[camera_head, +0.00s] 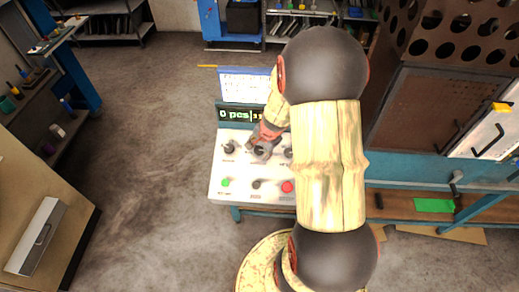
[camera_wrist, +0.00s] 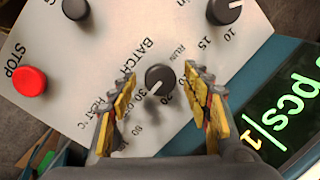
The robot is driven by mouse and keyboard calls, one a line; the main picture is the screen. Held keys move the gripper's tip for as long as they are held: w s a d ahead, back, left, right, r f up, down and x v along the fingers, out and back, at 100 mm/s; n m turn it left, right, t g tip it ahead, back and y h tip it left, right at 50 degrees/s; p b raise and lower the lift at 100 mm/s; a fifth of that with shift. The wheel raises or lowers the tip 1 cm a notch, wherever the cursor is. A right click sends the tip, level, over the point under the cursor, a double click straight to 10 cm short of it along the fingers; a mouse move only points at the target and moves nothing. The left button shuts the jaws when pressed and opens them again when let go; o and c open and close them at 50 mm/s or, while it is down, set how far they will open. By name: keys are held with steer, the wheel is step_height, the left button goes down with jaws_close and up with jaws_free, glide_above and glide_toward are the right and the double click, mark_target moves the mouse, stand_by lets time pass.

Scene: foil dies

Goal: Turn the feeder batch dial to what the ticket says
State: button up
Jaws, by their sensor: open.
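The white feeder panel (camera_head: 240,179) carries a row of dark dials, with buttons below. In the wrist view, a dark round dial (camera_wrist: 158,80) sits beside the printed word BATCH. A pale mark shows on its lower-left part, but I cannot surely tell which number it meets. My gripper (camera_wrist: 160,75) is open, with one finger on each side of this dial; contact is not clear. In the head view my gripper (camera_head: 262,148) is over the middle of the dial row. The ticket, a white sheet on a blue board (camera_head: 245,86), stands behind the panel; its writing is too small to read.
A display (camera_head: 235,114) reads "0 pcs" and more, partly hidden by my arm. Other dials (camera_wrist: 76,8) (camera_wrist: 228,10) flank the middle one. A red STOP button (camera_wrist: 30,82) and a green button (camera_head: 225,182) are on the panel. Open floor lies left.

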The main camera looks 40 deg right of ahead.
steer(key=shift+r, duration=0.1)
steer(key=v, duration=1.1)
steer(key=shift+r, duration=0.4)
steer(key=shift+s, duration=0.1)
steer(key=s+a+r+n+b, duration=0.1)
steer(key=s+a+r+n, duration=0.2)
steer(key=a+r+n, duration=0.2)
steer(key=s+a+r+n+t+b, duration=0.1)
steer(key=s+a+r+n, duration=0.2)
steer(key=a+n, duration=0.4)
steer(key=s+a+r+n+b, duration=0.2)
steer(key=s+a+r+n, duration=0.2)
steer(key=a, duration=1)
step_height(320, 180, up, 3)
steer(key=n, duration=0.2)
steer(key=shift+f+n+t+y, duration=0.2)
steer(key=shift+n+t+y, duration=0.1)
steer(key=shift+y, duration=0.1)
